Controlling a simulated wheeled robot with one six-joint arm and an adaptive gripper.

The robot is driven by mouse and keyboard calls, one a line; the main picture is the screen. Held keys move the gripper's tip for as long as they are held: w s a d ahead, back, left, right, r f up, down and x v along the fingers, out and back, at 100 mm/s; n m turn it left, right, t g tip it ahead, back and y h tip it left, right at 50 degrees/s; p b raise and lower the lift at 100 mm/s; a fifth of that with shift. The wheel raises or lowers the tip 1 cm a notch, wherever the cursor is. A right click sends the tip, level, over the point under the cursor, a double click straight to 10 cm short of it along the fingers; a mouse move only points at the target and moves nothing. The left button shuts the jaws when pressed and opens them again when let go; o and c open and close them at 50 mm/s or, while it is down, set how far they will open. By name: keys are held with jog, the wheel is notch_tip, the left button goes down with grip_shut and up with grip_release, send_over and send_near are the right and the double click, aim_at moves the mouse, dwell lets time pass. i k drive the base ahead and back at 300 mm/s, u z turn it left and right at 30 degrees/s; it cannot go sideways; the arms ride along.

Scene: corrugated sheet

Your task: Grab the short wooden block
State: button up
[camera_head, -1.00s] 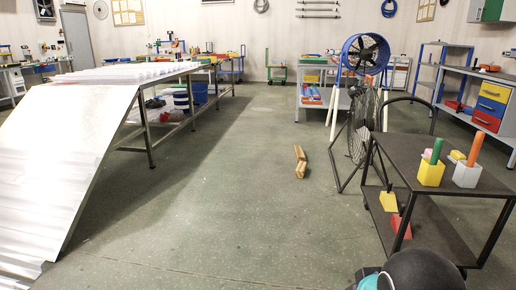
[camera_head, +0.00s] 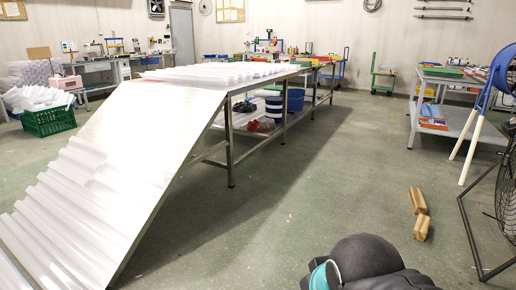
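Two light brown wooden blocks lie on the green floor at the right, close together end to end. The farther block (camera_head: 417,200) and the nearer block (camera_head: 421,229) look similar in length, and I cannot tell surely which is the short one. Both lie apart from my arm. A black rounded part of my arm with a teal ring shows at the bottom edge. The fingers of my gripper are not in view.
A white corrugated sheet (camera_head: 65,215) slopes from a long metal table (camera_head: 230,150) to the floor at left. A black fan (camera_head: 507,190) stands at the right edge. A green crate (camera_head: 48,122) is at far left. The middle floor is clear.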

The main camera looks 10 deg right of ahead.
aim_at(420, 233)
jog(key=z, duration=0.05)
jog(key=i, duration=2.3)
jog(key=z, duration=1.25)
jog(key=i, duration=1.5)
jog(key=z, duration=1.25)
jog(key=i, duration=0.25)
